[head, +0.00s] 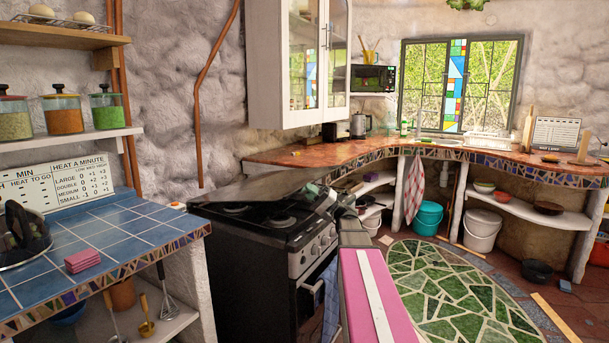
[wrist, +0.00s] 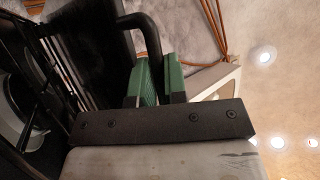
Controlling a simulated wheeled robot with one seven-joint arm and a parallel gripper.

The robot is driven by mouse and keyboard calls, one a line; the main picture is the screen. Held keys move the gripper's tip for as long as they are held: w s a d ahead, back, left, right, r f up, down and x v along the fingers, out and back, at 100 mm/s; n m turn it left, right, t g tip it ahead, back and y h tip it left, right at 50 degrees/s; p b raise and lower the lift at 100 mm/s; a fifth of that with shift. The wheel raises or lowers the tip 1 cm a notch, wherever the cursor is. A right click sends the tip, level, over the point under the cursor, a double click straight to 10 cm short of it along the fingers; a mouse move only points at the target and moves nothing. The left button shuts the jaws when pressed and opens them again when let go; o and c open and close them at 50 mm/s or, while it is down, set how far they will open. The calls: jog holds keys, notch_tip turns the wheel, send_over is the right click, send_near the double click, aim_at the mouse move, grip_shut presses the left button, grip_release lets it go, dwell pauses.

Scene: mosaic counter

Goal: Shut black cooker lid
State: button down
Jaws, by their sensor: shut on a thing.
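The black cooker (head: 262,228) stands left of centre in the head view, with its hob and burners visible. A grey, partly see-through panel, seemingly its lid (head: 255,183), slants over the back of the hob, not flat on it. My gripper (head: 331,194) is at the cooker's right side, small and partly hidden by my arm. In the wrist view my gripper (wrist: 159,72) has its green fingers on either side of a curved black bar (wrist: 150,32), shut on it. The bar runs beside a dark panel (wrist: 98,25); exactly where it joins is unclear.
A blue tiled counter (head: 95,240) with a pink sponge stack (head: 82,261) stands left of the cooker. A white wall cabinet (head: 285,70) hangs above and behind. The curved mosaic counter (head: 380,145) runs right. The green mosaic floor patch (head: 455,300) is clear.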

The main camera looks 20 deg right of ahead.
jog(key=shift+s+d+f, duration=0.15)
jog(key=shift+f, duration=1)
jog(key=shift+s+d+f, duration=0.1)
jog(key=shift+d+f, duration=0.05)
jog(key=shift+f, duration=1)
jog(key=c, duration=1.2)
grip_release()
jog(key=v, duration=1.1)
